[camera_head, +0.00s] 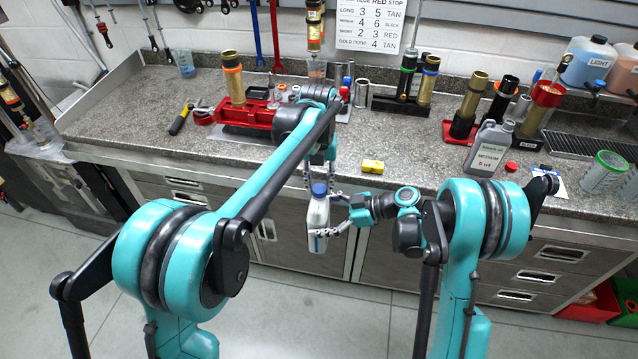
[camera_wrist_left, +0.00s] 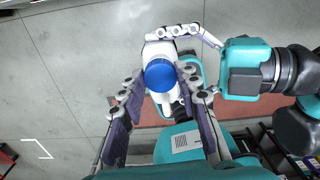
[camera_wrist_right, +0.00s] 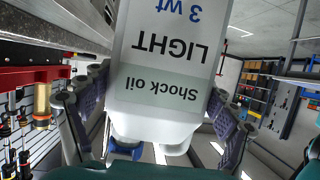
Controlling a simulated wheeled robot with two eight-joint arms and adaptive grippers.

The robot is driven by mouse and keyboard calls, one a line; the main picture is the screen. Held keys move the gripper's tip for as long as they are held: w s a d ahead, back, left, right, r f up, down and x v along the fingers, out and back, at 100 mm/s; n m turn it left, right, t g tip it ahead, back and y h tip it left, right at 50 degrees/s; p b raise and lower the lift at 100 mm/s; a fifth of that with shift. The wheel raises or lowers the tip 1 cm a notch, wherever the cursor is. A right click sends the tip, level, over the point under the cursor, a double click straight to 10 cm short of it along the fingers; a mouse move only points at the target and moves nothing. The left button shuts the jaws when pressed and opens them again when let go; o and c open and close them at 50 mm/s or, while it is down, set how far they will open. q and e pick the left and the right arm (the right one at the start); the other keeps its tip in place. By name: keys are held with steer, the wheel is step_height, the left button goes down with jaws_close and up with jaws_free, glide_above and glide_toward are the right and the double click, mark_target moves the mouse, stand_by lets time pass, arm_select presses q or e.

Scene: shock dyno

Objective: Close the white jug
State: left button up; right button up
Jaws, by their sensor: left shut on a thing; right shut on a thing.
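The white jug (camera_head: 317,217) is held upright in the air in front of the bench. Its blue cap (camera_head: 319,188) is at its top, over the neck; I cannot tell how tightly it sits. My left gripper (camera_head: 320,178) comes from above with its fingers shut around the cap, which also shows in the left wrist view (camera_wrist_left: 160,75). My right gripper (camera_head: 328,214) is shut on the jug's body from the right side. In the right wrist view the jug (camera_wrist_right: 165,75) shows its "Shock oil LIGHT 3 wt" label upside down between the fingers.
The grey bench (camera_head: 395,150) lies behind the jug. The floor (camera_head: 285,310) under the jug is clear.

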arm_select(q)
steer(key=o, duration=0.7)
steer(key=shift+r, duration=2.3)
steer(key=shift+c, duration=0.5)
